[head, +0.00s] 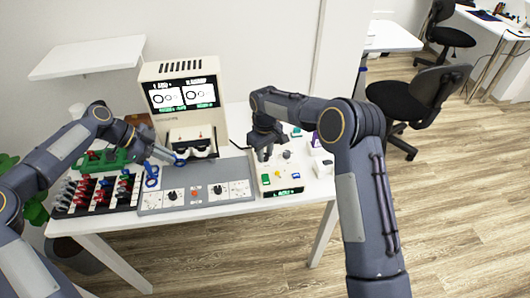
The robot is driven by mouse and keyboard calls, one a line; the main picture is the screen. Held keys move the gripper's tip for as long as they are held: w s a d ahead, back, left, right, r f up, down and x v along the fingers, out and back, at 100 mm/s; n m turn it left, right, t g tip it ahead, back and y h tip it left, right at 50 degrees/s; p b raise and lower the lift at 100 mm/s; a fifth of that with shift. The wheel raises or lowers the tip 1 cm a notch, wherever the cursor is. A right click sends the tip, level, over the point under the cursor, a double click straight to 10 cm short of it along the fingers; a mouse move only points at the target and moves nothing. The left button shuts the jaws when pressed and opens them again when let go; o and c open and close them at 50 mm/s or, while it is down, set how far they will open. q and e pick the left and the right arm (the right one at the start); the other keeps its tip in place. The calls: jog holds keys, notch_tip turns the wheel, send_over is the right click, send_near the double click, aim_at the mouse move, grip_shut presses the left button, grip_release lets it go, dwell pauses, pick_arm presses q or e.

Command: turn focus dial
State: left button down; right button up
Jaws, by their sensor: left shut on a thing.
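The grey control panel (196,204) on the table has two black dials, a left dial (172,196) and a right dial (217,190). A beige box (281,180) to its right carries a grey knob (287,155) and coloured buttons. I cannot read which dial is marked focus. My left gripper (176,158) is above the panel's back left, shut on a small blue thing (152,178), whose shape is hard to make out. My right gripper (265,153) points down over the back left of the beige box, left of the grey knob. Its fingertips are too small to judge.
A beige machine (203,75) with a lit screen (184,95) stands behind the panel. A rack (98,195) of red and dark lenses and a green item (103,160) are at left. Small white boxes (322,167) stand at the table's right. A white shelf (90,56) hangs at back left.

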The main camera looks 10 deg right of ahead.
jog(key=o, duration=0.4)
notch_tip(320, 180, up, 12)
jog(key=shift+r, duration=0.1)
dwell(0.4)
notch_tip(320, 180, up, 12)
send_over(265, 155)
dwell(0.6)
dwell(1.1)
